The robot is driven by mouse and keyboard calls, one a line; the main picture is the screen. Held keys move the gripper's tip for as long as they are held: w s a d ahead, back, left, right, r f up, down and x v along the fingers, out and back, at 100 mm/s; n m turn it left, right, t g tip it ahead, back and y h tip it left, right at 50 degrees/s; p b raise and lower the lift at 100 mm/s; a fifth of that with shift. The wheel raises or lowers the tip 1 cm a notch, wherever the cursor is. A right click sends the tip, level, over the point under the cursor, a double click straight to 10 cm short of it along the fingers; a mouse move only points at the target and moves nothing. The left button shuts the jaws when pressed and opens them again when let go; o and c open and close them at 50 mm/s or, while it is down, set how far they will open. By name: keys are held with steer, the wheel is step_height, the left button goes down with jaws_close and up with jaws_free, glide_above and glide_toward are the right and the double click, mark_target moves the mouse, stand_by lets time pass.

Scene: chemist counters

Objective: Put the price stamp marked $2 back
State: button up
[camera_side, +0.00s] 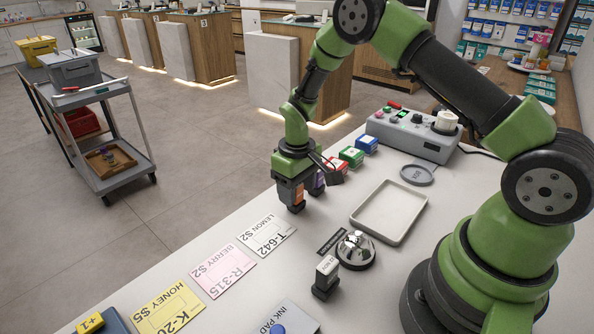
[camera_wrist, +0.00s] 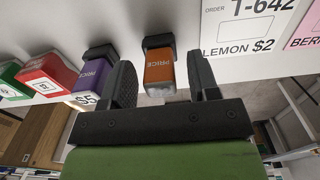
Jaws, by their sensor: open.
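My gripper (camera_side: 291,187) is low over the counter at the near end of the stamp row. In the wrist view my gripper (camera_wrist: 161,70) is open, with one finger on each side of an orange stamp (camera_wrist: 159,68) lettered PRICE. Gaps show between the stamp and both fingers. The orange stamp (camera_side: 299,197) is partly hidden in the side view; I cannot read a $2 mark on it. A purple price stamp (camera_wrist: 92,78) marked $5 stands just outside the left finger in the wrist view.
Red (camera_side: 335,170), green (camera_side: 351,156) and blue (camera_side: 367,144) stamps continue the row. The LEMON $2 card (camera_side: 266,235) lies nearby, beside pink and yellow cards. An empty tray (camera_side: 365,233), a bell (camera_side: 355,250) and a black-based stamp (camera_side: 326,279) are to the right.

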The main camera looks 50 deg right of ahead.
steer(key=s+a+r+m+t, duration=0.1)
steer(key=s+r, duration=0.1)
steer(key=r, duration=0.8)
steer(key=s+a+r+t, duration=0.1)
steer(key=s+r, duration=0.1)
steer(key=r, duration=0.9)
steer(key=s+a+r+m+t+y, duration=0.1)
steer(key=s+a+r+t, duration=0.1)
steer(key=s, duration=0.6)
steer(key=s+a+r+m+t+y, duration=0.1)
steer(key=s+a+r+m+t, duration=0.1)
steer(key=s, duration=0.7)
step_height(320, 180, up, 3)
steer(key=shift+f+t, duration=0.1)
steer(key=shift+t, duration=0.5)
